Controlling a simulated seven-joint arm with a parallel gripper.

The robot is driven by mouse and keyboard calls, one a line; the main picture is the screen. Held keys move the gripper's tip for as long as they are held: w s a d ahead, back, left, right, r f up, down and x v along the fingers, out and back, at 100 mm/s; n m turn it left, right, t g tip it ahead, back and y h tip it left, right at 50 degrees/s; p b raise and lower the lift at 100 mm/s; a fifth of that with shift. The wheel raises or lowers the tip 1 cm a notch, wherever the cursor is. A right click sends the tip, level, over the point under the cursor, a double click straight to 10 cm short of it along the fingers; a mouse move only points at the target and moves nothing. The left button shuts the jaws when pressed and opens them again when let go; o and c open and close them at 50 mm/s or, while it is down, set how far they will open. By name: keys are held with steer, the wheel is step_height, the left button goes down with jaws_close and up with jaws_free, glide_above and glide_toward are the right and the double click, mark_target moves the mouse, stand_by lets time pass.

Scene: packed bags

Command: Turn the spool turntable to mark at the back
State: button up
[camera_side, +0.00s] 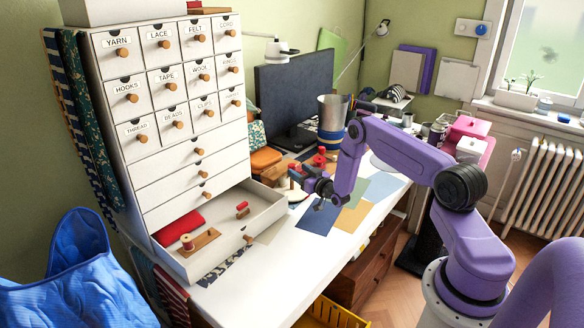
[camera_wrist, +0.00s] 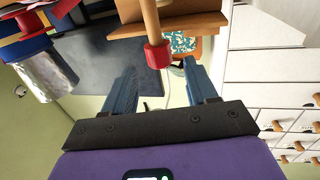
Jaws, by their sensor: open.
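The spool turntable (camera_side: 306,168) seems to be the wooden piece with red and blue spools on the white desk. It is small and partly hidden behind my gripper in the side view. In the wrist view a wooden part (camera_wrist: 185,24) carries a pale peg with a red end (camera_wrist: 157,55). My gripper (camera_side: 299,178) is beside the spools in the side view. In the wrist view its two fingers (camera_wrist: 160,72) stand apart, with the red end in line with the gap between them. I cannot tell whether they touch. I cannot make out the mark.
A white drawer cabinet (camera_side: 172,150) stands at the left, its bottom drawer (camera_side: 262,212) pulled out with a red roll and spools inside. A dark monitor (camera_side: 294,88) and a metal bin (camera_side: 332,112) stand behind. Flat coloured sheets (camera_side: 352,216) lie at the right.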

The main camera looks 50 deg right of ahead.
mark_target(295, 168)
steer(key=shift+x, duration=2.5)
jaws_close()
